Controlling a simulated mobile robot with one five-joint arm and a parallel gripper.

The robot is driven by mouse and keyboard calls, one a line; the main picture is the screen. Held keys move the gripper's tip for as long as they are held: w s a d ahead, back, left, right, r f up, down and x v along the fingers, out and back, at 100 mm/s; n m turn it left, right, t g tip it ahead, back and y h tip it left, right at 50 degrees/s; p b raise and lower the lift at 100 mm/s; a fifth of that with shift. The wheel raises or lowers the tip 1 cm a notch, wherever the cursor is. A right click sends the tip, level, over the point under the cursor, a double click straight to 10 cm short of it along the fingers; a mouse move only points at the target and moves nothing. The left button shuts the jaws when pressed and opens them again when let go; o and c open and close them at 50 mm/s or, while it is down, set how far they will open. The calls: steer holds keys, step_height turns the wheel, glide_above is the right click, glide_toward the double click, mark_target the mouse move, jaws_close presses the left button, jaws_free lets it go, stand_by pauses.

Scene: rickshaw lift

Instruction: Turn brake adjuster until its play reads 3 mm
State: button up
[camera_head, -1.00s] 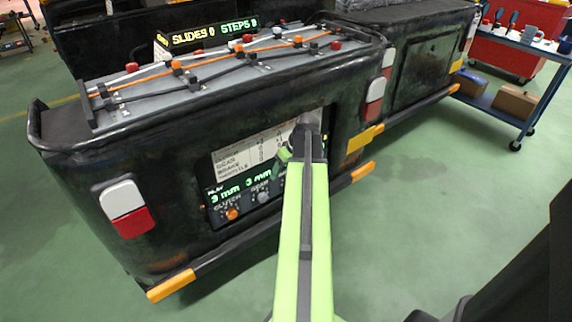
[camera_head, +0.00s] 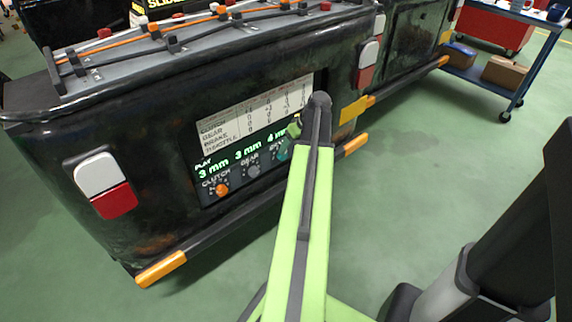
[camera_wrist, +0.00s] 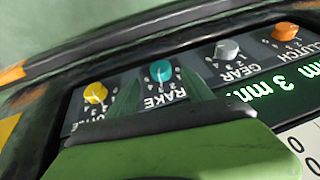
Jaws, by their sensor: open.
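The brake adjuster is a teal knob (camera_wrist: 161,71) on the dark panel, upside down in the wrist view with a number scale around it. In the head view the brake adjuster (camera_head: 284,153) is partly hidden by my arm. In the head view my gripper (camera_head: 294,131) is mostly behind my arm.
An orange clutch knob (camera_wrist: 284,31) and a grey gear knob (camera_wrist: 226,49) sit on one side of the brake knob; a yellow throttle knob (camera_wrist: 95,93) is on the other. Clutch and gear read 3 mm. A printed table (camera_head: 255,113) is above. A bumper (camera_head: 240,203) runs below.

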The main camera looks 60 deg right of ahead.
mark_target(284, 155)
steer(key=b+x, duration=0.4)
steer(key=x, duration=0.2)
steer(key=shift+w+f, duration=0.15)
steer(key=shift+f, duration=0.05)
jaws_close()
